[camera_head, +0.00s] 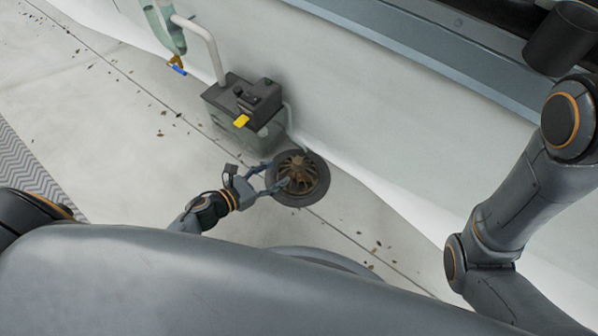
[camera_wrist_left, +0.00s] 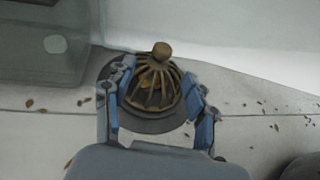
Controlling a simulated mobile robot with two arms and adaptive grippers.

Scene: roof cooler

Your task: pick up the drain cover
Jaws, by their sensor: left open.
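The drain cover (camera_head: 303,172) is a brown, ribbed dome on a dark round base on the pale roof floor. In the left wrist view the drain cover (camera_wrist_left: 158,82) shows a round knob on top. My left gripper (camera_head: 276,179) is at the cover's left side in the head view. In the left wrist view my open left gripper (camera_wrist_left: 160,100) has its blue fingers on either side of the dome; I cannot tell whether they touch it. My right arm (camera_head: 510,200) shows at the right, but its gripper is not in view.
A grey box unit (camera_head: 243,105) with a yellow tab stands beside the drain, near the wall (camera_head: 340,90). A pipe with a blue-handled tap (camera_head: 177,66) is at the upper left. Dry leaves are scattered on the floor. A grey patterned mat (camera_head: 30,170) lies at the left.

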